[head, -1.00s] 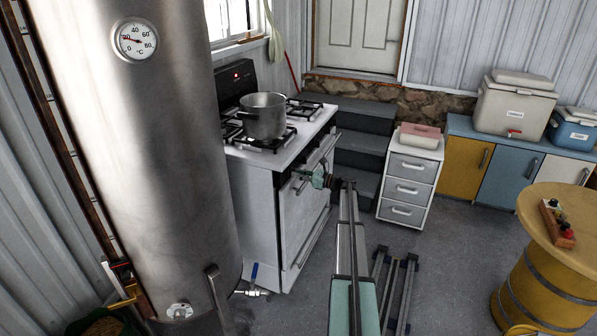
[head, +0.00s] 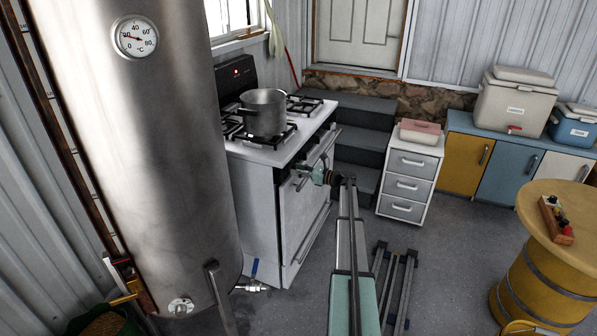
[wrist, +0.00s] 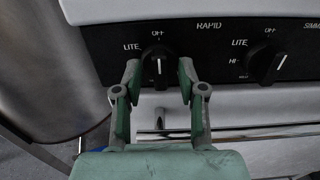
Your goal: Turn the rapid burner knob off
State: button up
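My gripper (wrist: 160,75) is open, with one green finger at each side of the knob's lower part. I cannot tell whether either finger touches it. In the head view my gripper (head: 320,175) is at the front of the white stove (head: 258,205), and the knob is hidden there.
A second knob (wrist: 265,63) is close on the right, its white line tilted. A metal pot (head: 264,113) stands on the stove's burners. A large steel tank (head: 130,150) stands left of the stove. Grey steps (head: 362,147) and a drawer unit (head: 410,185) are to the right.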

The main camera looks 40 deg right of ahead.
jog(key=v, duration=1.2)
jog(key=shift+d, duration=0.1)
